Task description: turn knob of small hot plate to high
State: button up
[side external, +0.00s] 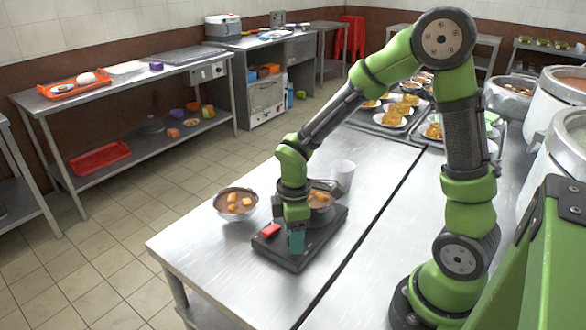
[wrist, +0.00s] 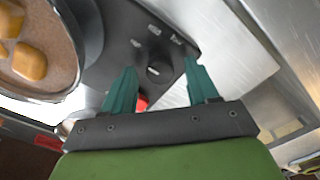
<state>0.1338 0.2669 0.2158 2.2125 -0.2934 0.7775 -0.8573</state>
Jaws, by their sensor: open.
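The small black hot plate (side external: 325,232) sits near the front corner of the steel table, with a bowl of soup and golden pieces (side external: 320,198) on it, partly hidden by my arm. In the wrist view the hot plate panel (wrist: 112,65) shows a dark round knob (wrist: 159,71) with pale markings beside it. My gripper (side external: 296,240) points down over the panel. Its teal fingers (wrist: 161,68) are open, one on each side of the knob; contact cannot be told. A red part (side external: 270,231) on the panel also shows in the wrist view (wrist: 142,103).
Trays with plates of food (side external: 396,118) are farther back. The table to the right is clear.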

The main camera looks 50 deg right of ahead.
jog(key=shift+r, duration=0.1)
notch_tip(320, 180, up, 17)
dwell(0.4)
jog(key=s+a+r+m+t+y, duration=0.1)
jog(key=s+r+m+t+y, duration=0.1)
jog(key=s+m+t, duration=0.5)
jog(key=s+m, duration=0.1)
jog(key=m, duration=0.5)
jog(key=shift+s+a, duration=0.15)
jog(key=shift+s, duration=0.05)
